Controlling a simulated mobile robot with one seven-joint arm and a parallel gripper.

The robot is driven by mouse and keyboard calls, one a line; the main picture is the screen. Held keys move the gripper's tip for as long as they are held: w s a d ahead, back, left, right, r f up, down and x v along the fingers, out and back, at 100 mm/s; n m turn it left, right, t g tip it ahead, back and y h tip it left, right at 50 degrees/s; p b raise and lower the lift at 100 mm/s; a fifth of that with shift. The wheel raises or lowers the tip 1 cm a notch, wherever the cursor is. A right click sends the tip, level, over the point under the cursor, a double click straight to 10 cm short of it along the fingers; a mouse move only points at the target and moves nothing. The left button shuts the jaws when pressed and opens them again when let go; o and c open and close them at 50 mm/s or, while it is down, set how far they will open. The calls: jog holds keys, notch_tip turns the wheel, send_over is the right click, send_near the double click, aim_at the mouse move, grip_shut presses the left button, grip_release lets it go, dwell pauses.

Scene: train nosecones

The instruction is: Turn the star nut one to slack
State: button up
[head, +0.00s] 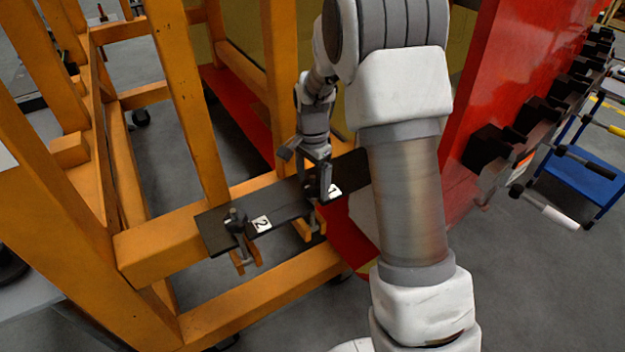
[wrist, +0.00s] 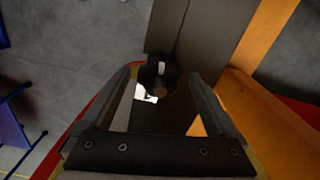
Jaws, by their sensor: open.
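Star nut one (wrist: 158,74) is a dark knob with a brown, round middle, beside a white label mostly covered by it. In the wrist view it sits between the two fingertips of my gripper (wrist: 161,78), with a visible space on each side. In the head view my gripper (head: 314,178) is open over the black plate (head: 287,204), by the label 1 (head: 335,190); its fingers mostly hide star nut one there. I cannot tell how far down the fingers reach around the nut.
A second star nut (head: 236,217) stands near the plate's left end, beside the label 2 (head: 262,223). Orange clamp parts (head: 245,260) hang below the plate. The orange frame (head: 165,245) surrounds it on the left. A red panel (head: 515,75) stands right of my arm.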

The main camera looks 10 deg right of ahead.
jog(key=c, duration=1.4)
